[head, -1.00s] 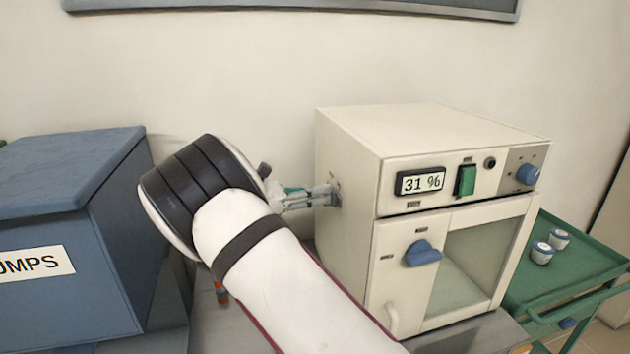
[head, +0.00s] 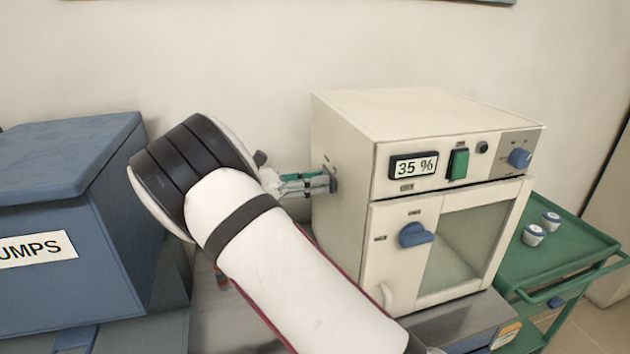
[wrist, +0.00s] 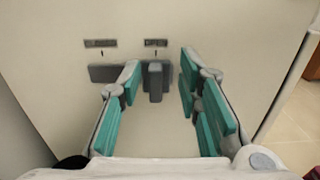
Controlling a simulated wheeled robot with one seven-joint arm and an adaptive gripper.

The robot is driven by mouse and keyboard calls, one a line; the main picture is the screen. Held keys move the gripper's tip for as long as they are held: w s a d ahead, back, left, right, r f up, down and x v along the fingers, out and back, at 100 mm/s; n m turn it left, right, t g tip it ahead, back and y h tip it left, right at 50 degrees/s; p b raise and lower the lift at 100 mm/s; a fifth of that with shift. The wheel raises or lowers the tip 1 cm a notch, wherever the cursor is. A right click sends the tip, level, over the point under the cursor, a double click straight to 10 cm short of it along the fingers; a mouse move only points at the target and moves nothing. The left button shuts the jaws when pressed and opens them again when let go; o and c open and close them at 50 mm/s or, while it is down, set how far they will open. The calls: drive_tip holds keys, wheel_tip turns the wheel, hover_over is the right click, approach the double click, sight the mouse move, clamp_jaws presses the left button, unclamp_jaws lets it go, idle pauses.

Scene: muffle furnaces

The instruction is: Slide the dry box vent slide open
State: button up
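The dry box (head: 340,150) is a cream cabinet with a digital display reading 35 %. Its vent slide is on the left side wall, with a grey upright tab (wrist: 155,82) on a dark grey strip (wrist: 103,73) in the wrist view. The tab stands below the right of two small labels. My gripper (head: 326,184) is at that side wall and hides most of the slide in the head view. In the wrist view my gripper (wrist: 160,76) is open, with one finger on each side of the tab.
A blue box labelled PUMPS (head: 60,230) stands left of my arm. The dry box front has a blue door knob (head: 415,235), a green switch (head: 458,164) and a blue dial (head: 519,158). A green cart (head: 575,250) with two small jars stands at right.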

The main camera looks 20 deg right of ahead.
drive_tip(key=a, duration=1.1)
drive_tip(key=shift+a, duration=0.3)
drive_tip(key=shift+s, duration=0.15)
